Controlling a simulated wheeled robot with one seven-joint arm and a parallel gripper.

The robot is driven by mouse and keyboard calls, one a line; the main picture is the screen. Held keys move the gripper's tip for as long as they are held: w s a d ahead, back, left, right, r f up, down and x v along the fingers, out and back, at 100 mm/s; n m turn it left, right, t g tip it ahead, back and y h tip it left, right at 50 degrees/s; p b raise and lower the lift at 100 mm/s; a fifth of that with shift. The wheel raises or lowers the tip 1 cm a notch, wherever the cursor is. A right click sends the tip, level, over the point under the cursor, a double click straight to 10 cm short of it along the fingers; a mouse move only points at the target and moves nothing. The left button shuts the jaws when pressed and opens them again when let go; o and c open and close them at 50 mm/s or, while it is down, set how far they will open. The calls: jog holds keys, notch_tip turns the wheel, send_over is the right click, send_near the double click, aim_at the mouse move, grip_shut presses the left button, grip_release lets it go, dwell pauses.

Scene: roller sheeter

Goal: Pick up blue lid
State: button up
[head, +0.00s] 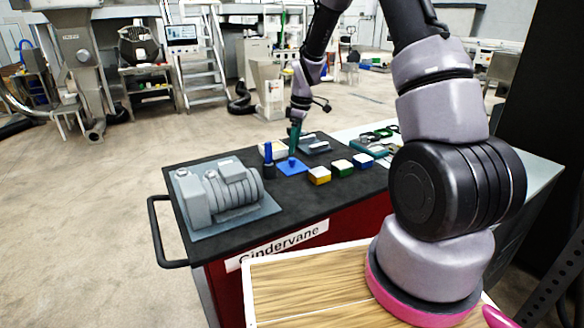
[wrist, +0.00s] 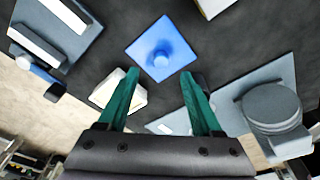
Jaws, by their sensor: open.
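The blue lid (head: 292,166) is a flat blue square with a small round knob in its middle. It lies on the black top of the cart. In the wrist view the blue lid (wrist: 161,50) is ahead of my fingertips, centred between them, with its knob standing up. My gripper (head: 294,140) is above the lid in the head view. In the wrist view my gripper (wrist: 157,82) shows two green fingers spread apart with nothing between them. The fingers look clear of the lid.
A grey motor-like unit (head: 222,192) stands at the cart's left end. A dark blue upright object (head: 268,158) stands just left of the lid. A grey plate piece (head: 314,145) lies behind.

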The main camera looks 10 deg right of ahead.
aim_at(292, 159)
jog(key=f, duration=0.5)
jog(key=shift+a, duration=0.3)
grip_shut()
jog(key=shift+w+r, duration=0.1)
